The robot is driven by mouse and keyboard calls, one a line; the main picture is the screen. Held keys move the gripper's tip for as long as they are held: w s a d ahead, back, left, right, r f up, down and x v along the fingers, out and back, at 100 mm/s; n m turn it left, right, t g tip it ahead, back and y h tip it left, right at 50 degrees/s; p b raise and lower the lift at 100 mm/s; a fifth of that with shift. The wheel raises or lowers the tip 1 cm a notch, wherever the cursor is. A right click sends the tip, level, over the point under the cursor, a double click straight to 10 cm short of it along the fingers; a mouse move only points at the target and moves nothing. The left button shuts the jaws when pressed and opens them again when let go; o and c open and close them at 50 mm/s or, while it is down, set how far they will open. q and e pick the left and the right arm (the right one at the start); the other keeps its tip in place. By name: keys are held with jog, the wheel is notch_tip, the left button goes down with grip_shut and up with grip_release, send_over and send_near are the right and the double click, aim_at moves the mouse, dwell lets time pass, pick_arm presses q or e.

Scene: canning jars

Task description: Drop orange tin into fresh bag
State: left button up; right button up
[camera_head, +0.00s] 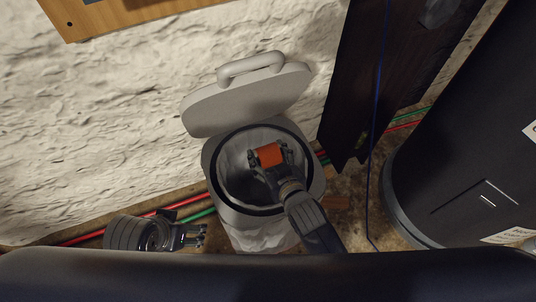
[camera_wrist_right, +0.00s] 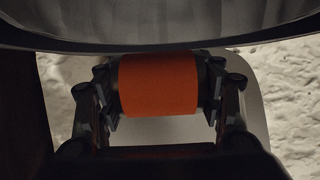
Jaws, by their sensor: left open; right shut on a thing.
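The orange tin (camera_head: 268,154) is held between the fingers of my right gripper (camera_head: 268,160), over the mouth of the open bin. In the right wrist view the tin (camera_wrist_right: 158,84) lies sideways, with a finger of my right gripper (camera_wrist_right: 158,100) on each end. The grey-white bin (camera_head: 208,160) has a dark rim and its lid (camera_head: 245,97) is raised against the wall. A pale liner shows inside, but I cannot tell how deep the tin is. My left gripper (camera_head: 203,236) is open and empty, left of the bin.
A rough white wall (camera_head: 110,110) stands behind the bin. A dark board (camera_head: 365,80) leans to its right, and a large black container (camera_head: 470,150) stands further right. Red and green cables (camera_head: 85,236) run along the floor by the wall.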

jog(key=o, duration=1.1)
jog(key=v, duration=1.2)
jog(key=shift+d, duration=0.1)
